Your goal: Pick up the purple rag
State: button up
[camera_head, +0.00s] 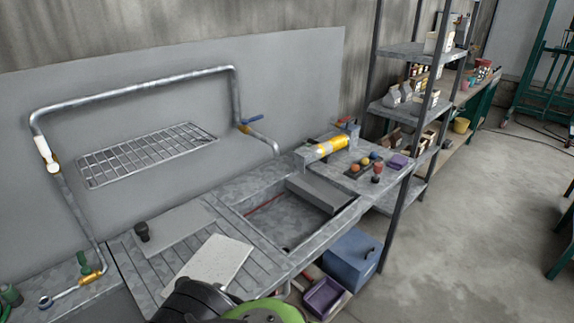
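A small purple folded item (399,161), which looks like the purple rag, lies on the right end of the grey metal counter (352,190), near its far right corner. It is small in view, so its folds cannot be made out. Black and green rounded parts at the bottom middle edge seem to be my own arm. No gripper fingers show in this view, and nothing is seen touching the rag.
Left of the rag stand several small coloured round items (366,165) and a yellow cylinder (330,146). A sink basin (285,215) lies left of these. A shelf post (397,220) rises at the counter's right. A blue box (352,258) and purple bin (325,297) stand below.

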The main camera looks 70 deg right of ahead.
aim_at(397, 163)
jog(key=z, duration=3.2)
jog(key=u, duration=1.25)
jog(key=z, duration=1.25)
jog(key=i+l+u, duration=0.2)
jog(key=u, duration=0.25)
jog(key=i+l+u, duration=0.3)
jog(key=u, duration=0.2)
jog(key=i+l+u, duration=0.3)
jog(key=l+u, duration=0.15)
jog(key=i+l+u, duration=0.15)
jog(key=l+u, duration=0.75)
jog(key=i+l, duration=0.05)
